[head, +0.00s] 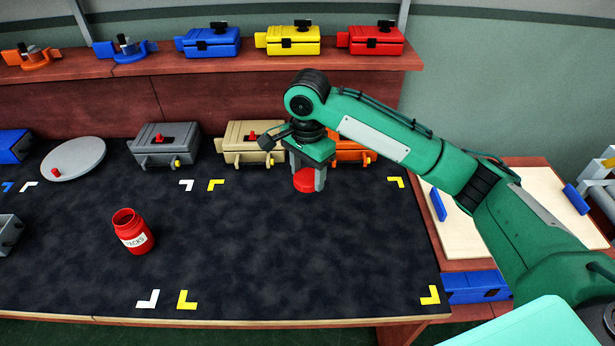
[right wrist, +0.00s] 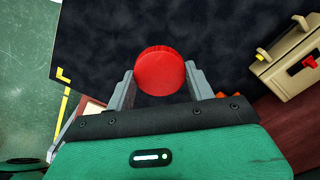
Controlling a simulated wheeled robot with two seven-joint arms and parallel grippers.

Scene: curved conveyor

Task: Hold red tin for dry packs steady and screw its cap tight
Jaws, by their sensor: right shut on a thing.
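The red tin (head: 134,231) stands upright on the dark mat at the left, with a white label and its top open, no cap on it. The red cap (head: 305,180) is held between the fingers of my right gripper (head: 306,178), which is shut on it above the mat, to the right of the tin and well apart from it. In the right wrist view the round cap (right wrist: 160,72) sits between the two grey fingertips. My left gripper is not in view.
A grey box (head: 165,146), a tan box (head: 243,146) and an orange box stand along the back of the dark mat (head: 240,240). A grey disc (head: 73,158) lies at the left. More coloured boxes line the raised shelf (head: 150,68). The mat's middle is clear.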

